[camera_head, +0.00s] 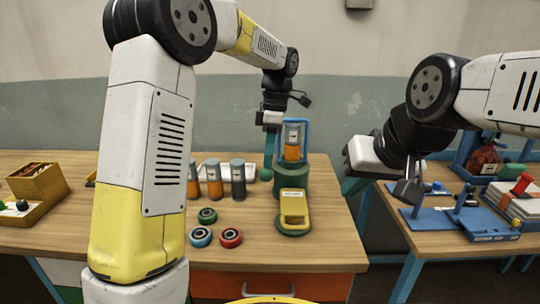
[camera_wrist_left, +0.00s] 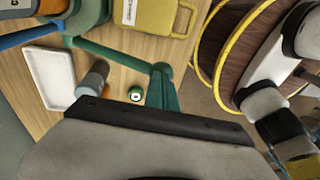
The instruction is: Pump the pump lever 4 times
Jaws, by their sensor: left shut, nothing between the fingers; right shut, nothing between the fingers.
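The pump seems to be the round green unit (camera_head: 291,183) near the right end of the wooden table, with a blue hoop (camera_head: 307,135) around an orange-and-grey canister (camera_head: 292,150). I cannot tell for sure which part is the lever. My left gripper (camera_head: 269,165) points down just left of the green unit, shut and empty. In the left wrist view a green finger (camera_wrist_left: 162,88) shows beside a green bar (camera_wrist_left: 112,54) running toward the green unit (camera_wrist_left: 86,14); contact is unclear. My right gripper (camera_head: 350,188) is shut and empty, off the table's right edge.
A yellow block with a handle (camera_head: 294,207) stands in front of the green unit. Several grey-topped canisters (camera_head: 214,180) and coloured rings (camera_head: 207,216) stand to the left, near a white tray (camera_wrist_left: 50,78). A second table (camera_head: 440,243) with blue fixtures is at right.

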